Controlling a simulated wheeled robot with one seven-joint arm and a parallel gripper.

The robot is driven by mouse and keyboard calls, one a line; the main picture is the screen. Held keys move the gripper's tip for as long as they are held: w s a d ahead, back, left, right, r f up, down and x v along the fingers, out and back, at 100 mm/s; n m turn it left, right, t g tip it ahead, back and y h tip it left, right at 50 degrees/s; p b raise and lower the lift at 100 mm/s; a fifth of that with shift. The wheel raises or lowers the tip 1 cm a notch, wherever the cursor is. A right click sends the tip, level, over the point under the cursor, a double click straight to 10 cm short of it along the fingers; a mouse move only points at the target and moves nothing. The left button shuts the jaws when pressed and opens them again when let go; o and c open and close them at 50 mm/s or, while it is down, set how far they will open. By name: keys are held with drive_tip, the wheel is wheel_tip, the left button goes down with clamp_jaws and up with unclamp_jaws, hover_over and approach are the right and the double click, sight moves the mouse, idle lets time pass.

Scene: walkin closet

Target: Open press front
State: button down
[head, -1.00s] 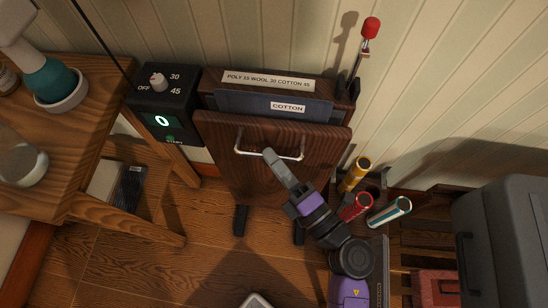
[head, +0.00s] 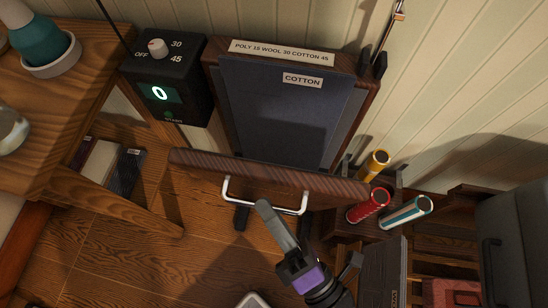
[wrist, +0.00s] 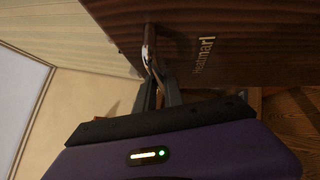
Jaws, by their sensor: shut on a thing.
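The press front (head: 265,175) is a dark wooden panel, tilted outward and down from the press body, so its top edge faces the head camera. Its light metal bar handle (head: 290,208) runs along the outer face. My gripper (head: 263,207) is shut on the handle left of its middle. In the wrist view the fingers (wrist: 157,82) close around the handle (wrist: 149,45), beside the panel's outer face (wrist: 215,40) marked "Heatmarl".
A wooden table (head: 75,90) is at left. Yellow (head: 374,165), red (head: 368,206) and teal (head: 405,212) tubes stand close to the front's right end. A grey case (head: 515,235) is at right.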

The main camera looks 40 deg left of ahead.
drive_tip(key=shift+s+d+f, duration=0.25)
drive_tip(key=c, duration=1.5)
unclamp_jaws()
drive_tip(key=shift+c, duration=0.2)
drive_tip(key=shift+o, duration=0.4)
drive_tip(key=shift+r, duration=0.2)
drive_tip(key=v, duration=0.7)
drive_tip(key=shift+d+f, duration=0.25)
drive_tip(key=shift+d, duration=0.1)
